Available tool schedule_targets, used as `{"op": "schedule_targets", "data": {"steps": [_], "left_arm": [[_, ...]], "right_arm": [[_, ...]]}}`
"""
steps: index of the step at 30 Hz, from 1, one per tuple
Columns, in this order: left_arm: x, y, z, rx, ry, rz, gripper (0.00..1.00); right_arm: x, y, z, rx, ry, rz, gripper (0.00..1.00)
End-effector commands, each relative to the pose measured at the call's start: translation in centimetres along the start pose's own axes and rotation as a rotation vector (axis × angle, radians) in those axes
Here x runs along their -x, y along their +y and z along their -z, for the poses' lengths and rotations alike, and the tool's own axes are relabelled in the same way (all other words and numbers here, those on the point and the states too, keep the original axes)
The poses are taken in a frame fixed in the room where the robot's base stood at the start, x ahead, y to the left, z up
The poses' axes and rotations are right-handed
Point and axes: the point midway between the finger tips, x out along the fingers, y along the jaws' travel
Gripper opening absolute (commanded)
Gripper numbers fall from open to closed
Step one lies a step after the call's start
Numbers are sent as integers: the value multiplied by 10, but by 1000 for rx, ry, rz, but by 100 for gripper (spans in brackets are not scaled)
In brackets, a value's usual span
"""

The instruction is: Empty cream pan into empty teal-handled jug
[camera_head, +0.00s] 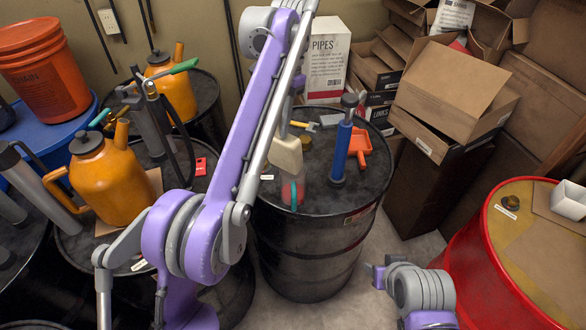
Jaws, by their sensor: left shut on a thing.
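The cream pan (285,155) is above the middle black drum, tilted steeply, and partly hidden behind my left arm. My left gripper (289,128) reaches down from above and is shut on it; its fingers are mostly hidden. The teal-handled jug (300,186), pinkish and translucent with its teal handle toward me, stands on the drum top directly below the pan. I cannot tell whether anything is flowing between them. My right gripper (377,274) is low in front of the drum, apart from everything; its finger opening is not clear.
The middle drum (330,207) also bears a blue pump (342,147) and an orange dustpan (360,146). Orange oil cans (108,178) and pumps crowd the left drums. Cardboard boxes (455,90) fill the back right. A red drum (490,265) stands at right, with clear floor between.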

Motion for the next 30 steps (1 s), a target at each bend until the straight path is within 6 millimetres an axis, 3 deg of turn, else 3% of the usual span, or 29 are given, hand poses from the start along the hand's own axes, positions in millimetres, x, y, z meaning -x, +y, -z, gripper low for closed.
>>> {"op": "schedule_targets", "data": {"steps": [5,16,30], "left_arm": [[0,0,-3,0,-1,0,0],[2,0,-49,0,-1,0,0],[9,0,-56,1,66,-1,0]], "right_arm": [[-1,0,-1,0,-2,0,50],[-8,0,-17,0,-20,0,50],[-8,0,-17,0,-20,0,50]]}}
